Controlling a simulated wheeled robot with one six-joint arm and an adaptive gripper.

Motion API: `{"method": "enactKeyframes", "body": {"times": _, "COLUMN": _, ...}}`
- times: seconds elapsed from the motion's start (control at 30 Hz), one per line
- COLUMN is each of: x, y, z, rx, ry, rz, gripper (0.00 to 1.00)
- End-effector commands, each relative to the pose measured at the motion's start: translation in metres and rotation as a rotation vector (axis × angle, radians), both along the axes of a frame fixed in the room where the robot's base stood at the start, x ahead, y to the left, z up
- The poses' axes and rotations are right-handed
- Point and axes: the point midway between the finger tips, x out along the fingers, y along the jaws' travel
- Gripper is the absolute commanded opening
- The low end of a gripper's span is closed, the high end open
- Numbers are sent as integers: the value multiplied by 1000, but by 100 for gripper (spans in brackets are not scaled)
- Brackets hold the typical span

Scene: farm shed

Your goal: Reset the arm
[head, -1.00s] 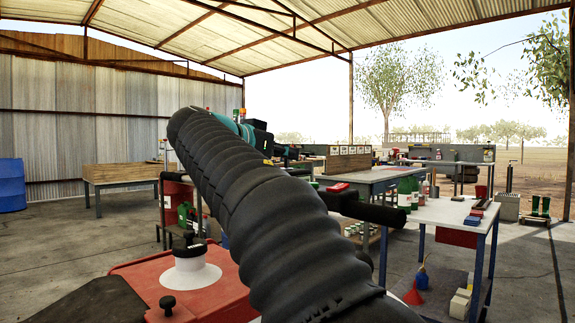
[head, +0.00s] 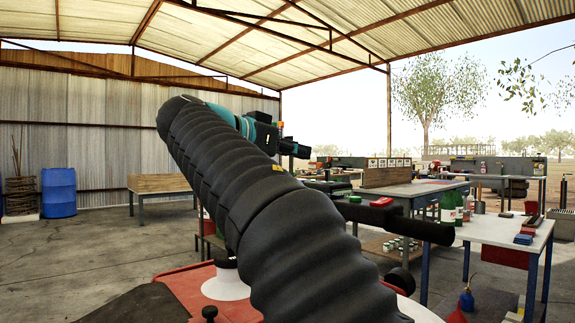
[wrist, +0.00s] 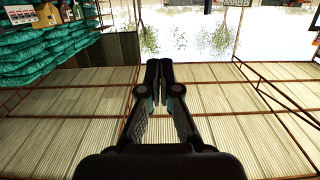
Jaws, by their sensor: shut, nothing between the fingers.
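My gripper (wrist: 159,80) shows in the wrist view with its two black fingers together and nothing between them. The wrist view appears upside down, with the shed roof low in the picture and the bright outdoors at the top. In the head view my arm, in a ribbed black sleeve, rises from the bottom middle to the upper left. Its teal and black end part bends to the right there. The fingertips cannot be made out in the head view.
A blue barrel (head: 59,192) stands by the left wall. A wooden-topped bench (head: 160,183) is behind the arm. A white-topped table (head: 490,230) with bottles and boxes stands at the right, near a grey workbench (head: 405,190). Open concrete floor (head: 60,265) lies at the left.

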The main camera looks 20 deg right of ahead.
Motion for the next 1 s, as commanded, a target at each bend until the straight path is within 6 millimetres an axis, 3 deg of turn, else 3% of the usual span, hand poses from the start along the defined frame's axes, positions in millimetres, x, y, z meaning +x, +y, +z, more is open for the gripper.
{"method": "enactKeyframes", "body": {"times": 0.23, "x": -3, "y": -5, "z": -9, "rx": 9, "ry": 51, "rz": 28, "gripper": 0}}
{"method": "enactKeyframes", "body": {"times": 0.37, "x": -10, "y": -16, "z": -42, "rx": 40, "ry": 201, "rz": 121, "gripper": 0}}
{"method": "enactKeyframes", "body": {"times": 0.67, "x": -64, "y": -24, "z": -175, "rx": 181, "ry": 603, "rz": 457, "gripper": 0}}
{"method": "enactKeyframes", "body": {"times": 1.0, "x": -164, "y": 6, "z": -338, "rx": 384, "ry": 816, "rz": 843, "gripper": 0}}
